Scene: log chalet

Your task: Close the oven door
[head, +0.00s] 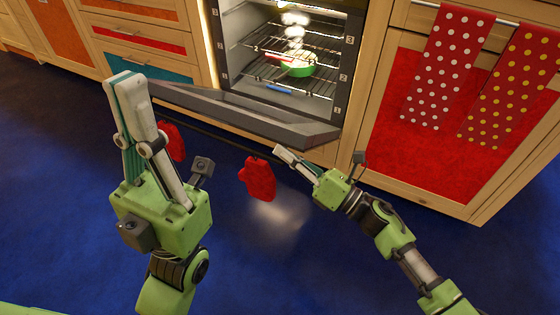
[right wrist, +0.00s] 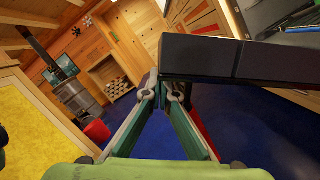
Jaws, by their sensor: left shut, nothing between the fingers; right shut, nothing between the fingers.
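The oven door (head: 225,110) is open, folded down in front of the lit oven (head: 232,40), its outer edge facing me in the head view. My left gripper (head: 124,78) is shut and empty, raised left of the door. My right gripper (head: 281,150) is shut and empty, just below the door's outer edge, toward its right end. In the right wrist view its fingertips (right wrist: 172,84) are close to the dark door edge (right wrist: 200,58); I cannot tell if they touch it.
A green pan (head: 297,68) steams on an oven rack. Red mitts (head: 260,180) hang in front of the door, one close to my left arm. Polka-dot towels (head: 447,70) hang on the cabinet at right. Blue floor (head: 60,200) is free.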

